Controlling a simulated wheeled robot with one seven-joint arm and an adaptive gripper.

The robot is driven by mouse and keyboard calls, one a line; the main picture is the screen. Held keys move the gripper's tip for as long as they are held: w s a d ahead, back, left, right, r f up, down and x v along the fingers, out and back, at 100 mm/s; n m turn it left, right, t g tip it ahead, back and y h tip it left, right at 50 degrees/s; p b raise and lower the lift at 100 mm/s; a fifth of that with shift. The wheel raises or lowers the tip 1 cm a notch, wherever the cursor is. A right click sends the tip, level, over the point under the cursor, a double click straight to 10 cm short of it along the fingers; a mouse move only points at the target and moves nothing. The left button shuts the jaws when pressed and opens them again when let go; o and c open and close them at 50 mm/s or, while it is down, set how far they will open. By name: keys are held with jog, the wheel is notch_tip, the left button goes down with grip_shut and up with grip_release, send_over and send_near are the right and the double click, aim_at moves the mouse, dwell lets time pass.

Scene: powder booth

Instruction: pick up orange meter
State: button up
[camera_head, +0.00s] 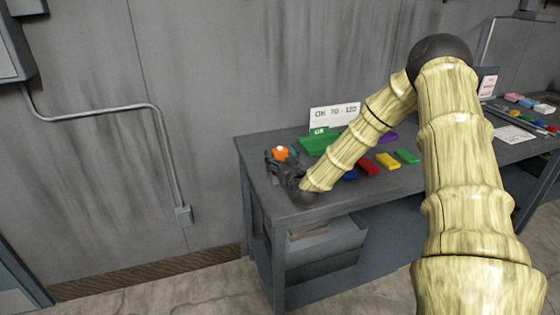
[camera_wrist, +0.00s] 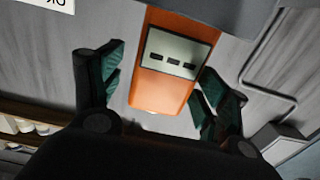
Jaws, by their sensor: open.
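The orange meter (camera_wrist: 155,92) shows in the wrist view with a pale face panel bearing several dark marks. It lies between the two green-padded fingers of my gripper (camera_wrist: 158,85), which stand apart on either side of it. In the head view the orange meter (camera_head: 280,153) is a small orange shape at the left end of the table, partly covered by my gripper (camera_head: 282,160). I cannot tell whether either finger touches it.
The grey table (camera_head: 262,187) carries a green block (camera_head: 318,144), a white sign (camera_head: 334,115), and red (camera_head: 368,166), yellow (camera_head: 388,160) and purple pieces close to my arm. A grey bin (camera_head: 325,247) stands below. The wall rises behind the table.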

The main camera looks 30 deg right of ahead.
jog(key=shift+w, duration=0.25)
jog(key=shift+c, duration=0.2)
jog(key=c, duration=1)
jog(key=shift+c, duration=0.8)
jog(key=shift+r, duration=0.2)
